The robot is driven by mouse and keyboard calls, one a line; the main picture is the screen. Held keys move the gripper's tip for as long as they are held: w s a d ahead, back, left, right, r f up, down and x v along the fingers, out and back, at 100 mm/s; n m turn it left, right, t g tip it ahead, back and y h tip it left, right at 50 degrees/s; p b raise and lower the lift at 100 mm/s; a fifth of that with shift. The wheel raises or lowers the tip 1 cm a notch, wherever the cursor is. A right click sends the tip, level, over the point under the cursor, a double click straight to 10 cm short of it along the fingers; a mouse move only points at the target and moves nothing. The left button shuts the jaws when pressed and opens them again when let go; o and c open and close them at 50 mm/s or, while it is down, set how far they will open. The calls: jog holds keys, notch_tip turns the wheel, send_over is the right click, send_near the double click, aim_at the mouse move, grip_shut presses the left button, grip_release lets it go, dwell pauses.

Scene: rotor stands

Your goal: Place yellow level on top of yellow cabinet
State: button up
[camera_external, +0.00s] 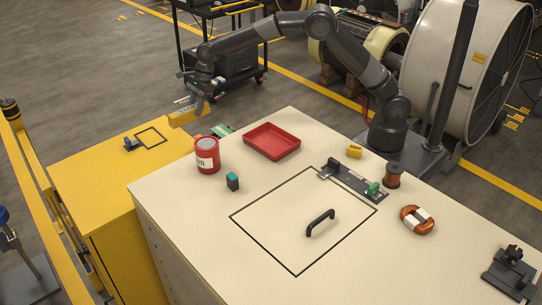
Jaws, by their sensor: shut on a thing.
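The yellow level (184,117) is a yellow bar at the end of my arm. My gripper (193,101) is shut on it and holds it over the right back part of the yellow cabinet (92,184), near the cream workbench's left corner. The fingertips are small and hard to make out here. I cannot tell whether the level touches the cabinet top or hangs above it. The cabinet top bears a black square outline (152,138) with a small dark blue and black object (132,144) at its left edge.
The cream workbench (185,232) carries a red can (207,157), a red tray (272,141), a teal-topped block (232,182), a black handle (320,222) and a small yellow block (354,151). A green item (222,130) lies behind the can. The cabinet's front area is clear.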

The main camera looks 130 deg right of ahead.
jog(key=w+a+f, duration=0.1)
jog(key=w+f, duration=0.1)
jog(key=w, duration=0.1)
jog(key=w+a+f, duration=0.2)
jog(key=w, duration=0.1)
jog(key=w+a+f, duration=0.1)
jog(key=w+f, duration=0.1)
jog(key=w, duration=0.1)
jog(key=shift+a, duration=0.2)
jog(key=shift+f, duration=1.95)
jog(key=shift+f, duration=0.15)
jog(key=o, duration=1.1)
